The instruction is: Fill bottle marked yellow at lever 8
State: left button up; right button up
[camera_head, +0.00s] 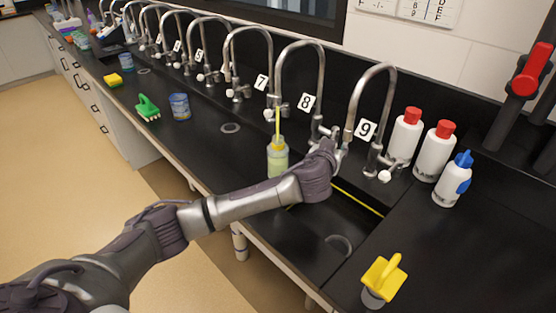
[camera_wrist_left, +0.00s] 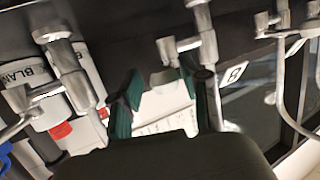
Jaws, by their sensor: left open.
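The bottle (camera_head: 277,160) is clear with a yellow neck and pale green-yellow contents. It stands upright under the curved spout of tap 8 (camera_head: 322,75). A thin yellow vertical line joins spout and bottle mouth; I cannot tell if it is liquid or a tube. My left gripper (camera_head: 335,150) is at the tap 8 lever, just left of tap 9. In the left wrist view, my open left gripper (camera_wrist_left: 160,82) has green-padded fingers on either side of the pale tip of lever 8 (camera_wrist_left: 178,47). Contact is unclear. My right gripper is not in view.
Tap 9 (camera_head: 386,80) stands close on the right, with white red-capped bottles (camera_head: 405,135) and a blue-capped bottle (camera_head: 453,180) beyond. A yellow-handled item (camera_head: 381,279) is near the front edge. The sink (camera_head: 315,225) lies below my arm. More taps run left.

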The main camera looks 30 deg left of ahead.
pick_arm(q)
jog(key=shift+a, duration=0.1)
dwell(0.3)
jog(key=a, duration=0.3)
jog(key=shift+s, duration=0.1)
dwell(1.3)
dwell(0.4)
jog(key=p+v, duration=0.4)
jog(key=v, duration=0.2)
jog(key=shift+s+a, duration=0.4)
jog(key=shift+a, duration=0.15)
jog(key=shift+r, duration=0.1)
dwell(0.6)
